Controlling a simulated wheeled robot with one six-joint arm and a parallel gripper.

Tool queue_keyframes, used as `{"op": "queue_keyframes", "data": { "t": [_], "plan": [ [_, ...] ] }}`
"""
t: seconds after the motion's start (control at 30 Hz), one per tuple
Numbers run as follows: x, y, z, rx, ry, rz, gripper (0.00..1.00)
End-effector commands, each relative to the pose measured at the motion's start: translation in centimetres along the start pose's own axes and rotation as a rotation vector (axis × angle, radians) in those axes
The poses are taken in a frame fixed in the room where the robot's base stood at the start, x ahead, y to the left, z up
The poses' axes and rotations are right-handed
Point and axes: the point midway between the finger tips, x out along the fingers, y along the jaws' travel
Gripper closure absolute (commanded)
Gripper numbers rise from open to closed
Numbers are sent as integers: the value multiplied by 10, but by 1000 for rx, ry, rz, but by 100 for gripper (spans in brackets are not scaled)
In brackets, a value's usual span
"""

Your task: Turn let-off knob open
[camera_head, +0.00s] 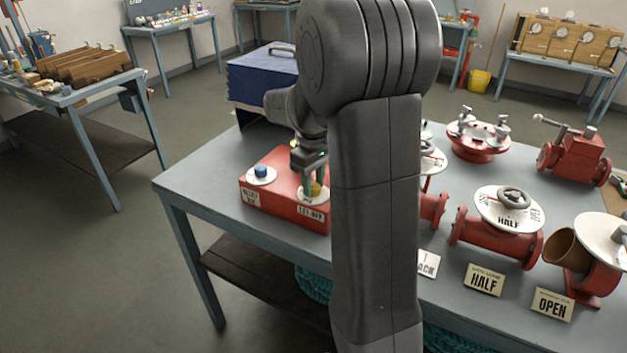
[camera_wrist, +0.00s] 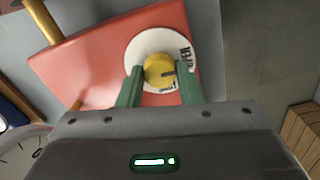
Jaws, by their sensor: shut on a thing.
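The let-off knob (camera_wrist: 158,72) is a yellow round knob on a white dial plate at one end of a red box. My gripper (camera_wrist: 159,82) has its two green fingers on either side of the knob, shut on it, in the wrist view. In the head view my gripper (camera_head: 314,185) comes down over the right part of the red box (camera_head: 262,205), and the knob (camera_head: 316,188) shows between the fingers. A label reading "LET OFF" is on the box front below it. The dial lettering is partly hidden by the fingers.
A blue knob (camera_head: 261,171) on a white plate sits at the box's left. A blue case (camera_head: 262,78) stands behind. Red valves, one with a "HALF" dial (camera_head: 508,207), and label cards stand to the right. My arm hides the table's middle.

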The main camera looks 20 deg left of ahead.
Motion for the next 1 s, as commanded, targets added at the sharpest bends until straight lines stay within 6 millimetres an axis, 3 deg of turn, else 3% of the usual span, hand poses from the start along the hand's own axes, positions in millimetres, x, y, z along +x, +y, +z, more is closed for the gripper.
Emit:
{"op": "queue_keyframes", "data": {
  "t": [0.57, 0.6, 0.7, 1.0],
  "plan": [
    [-1, 0, -1, -35, 2, 2, 91],
    [-1, 0, -1, -35, 2, 2, 64],
    [-1, 0, 0, -35, 2, 1, 46],
    [-2, 0, 0, -34, 1, 1, 46]
  ]
}}
